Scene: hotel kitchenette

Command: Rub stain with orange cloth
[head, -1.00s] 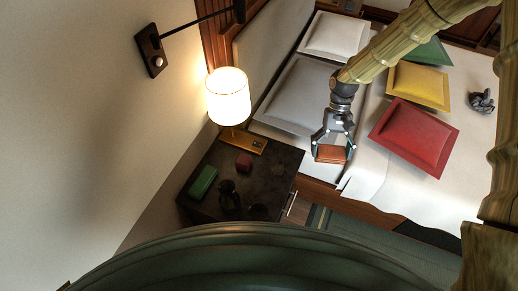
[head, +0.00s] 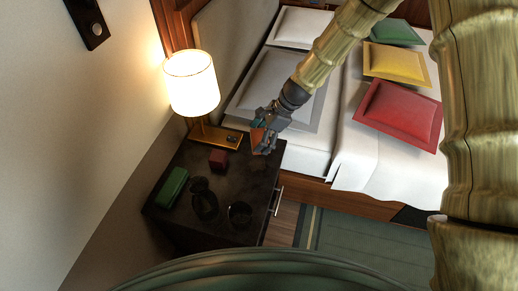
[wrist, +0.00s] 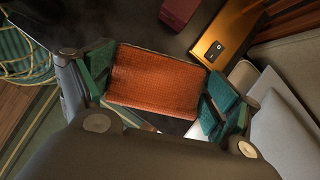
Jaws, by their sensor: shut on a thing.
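The orange cloth (head: 257,136) is a small folded rectangle held in my gripper (head: 265,139), over the far right part of the dark nightstand (head: 228,235). In the wrist view the cloth (wrist: 155,80) lies between the two green-padded fingers of my gripper (wrist: 158,92), which is shut on it. The dark nightstand top shows behind the cloth. I cannot tell whether the cloth touches the top. I cannot make out a stain on the dark surface; the cloth and gripper hide part of it.
A lit lamp (head: 191,84) with a brass base (head: 215,136) stands at the back. A dark red cube (head: 218,158), a green box (head: 172,187), a dark jug (head: 203,203) and a dark cup (head: 240,214) occupy the nightstand. The bed with a grey pillow (head: 268,95) is close on the right.

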